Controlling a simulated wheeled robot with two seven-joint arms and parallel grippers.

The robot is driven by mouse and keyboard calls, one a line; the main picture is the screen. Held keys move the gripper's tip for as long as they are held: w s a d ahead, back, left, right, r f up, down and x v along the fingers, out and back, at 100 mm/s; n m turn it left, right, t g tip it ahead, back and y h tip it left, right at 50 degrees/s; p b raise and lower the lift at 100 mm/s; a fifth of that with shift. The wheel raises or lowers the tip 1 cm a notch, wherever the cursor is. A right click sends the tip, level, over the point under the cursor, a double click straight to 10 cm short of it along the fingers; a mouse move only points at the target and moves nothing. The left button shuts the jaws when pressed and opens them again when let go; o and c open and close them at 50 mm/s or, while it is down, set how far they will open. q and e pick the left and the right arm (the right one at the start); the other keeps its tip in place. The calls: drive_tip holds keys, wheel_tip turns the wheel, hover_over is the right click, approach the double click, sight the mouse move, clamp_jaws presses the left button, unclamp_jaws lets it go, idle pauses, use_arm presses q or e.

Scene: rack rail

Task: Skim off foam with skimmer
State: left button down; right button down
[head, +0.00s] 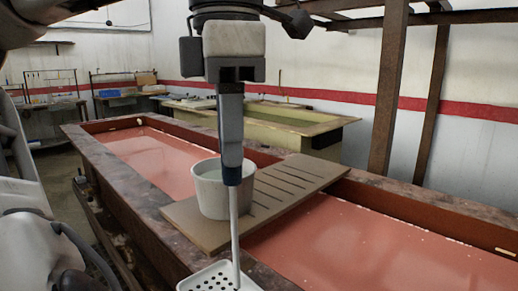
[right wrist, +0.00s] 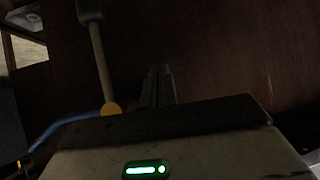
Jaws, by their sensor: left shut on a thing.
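My left gripper (head: 230,90) is in the middle of the head view, shut on the dark blue handle of the skimmer (head: 234,215). The skimmer hangs down with its pale shaft nearly upright. Its white perforated head (head: 215,279) is at the bottom edge of the view, partly cut off, over the vat's near side. The long vat (head: 130,187) holds reddish liquid (head: 350,240) with small white specks, possibly foam. A white bucket (head: 210,190) stands on a slotted board (head: 275,196) behind the skimmer. My right gripper (right wrist: 158,86) shows dimly in the right wrist view, its opening unclear.
The slotted board lies across the vat and splits the open liquid into a far-left and a near-right part. A yellowish vat (head: 290,125) stands behind. Brown posts (head: 388,90) rise at the right. In the right wrist view, a pale rod (right wrist: 101,65) is near a dark brown surface (right wrist: 230,50).

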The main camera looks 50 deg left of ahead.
use_arm(q)
drive_tip(key=shift+s+r, duration=0.5)
wheel_tip(320, 180, up, 3)
drive_tip(key=p, duration=0.3)
drive_tip(key=shift+f, duration=0.25)
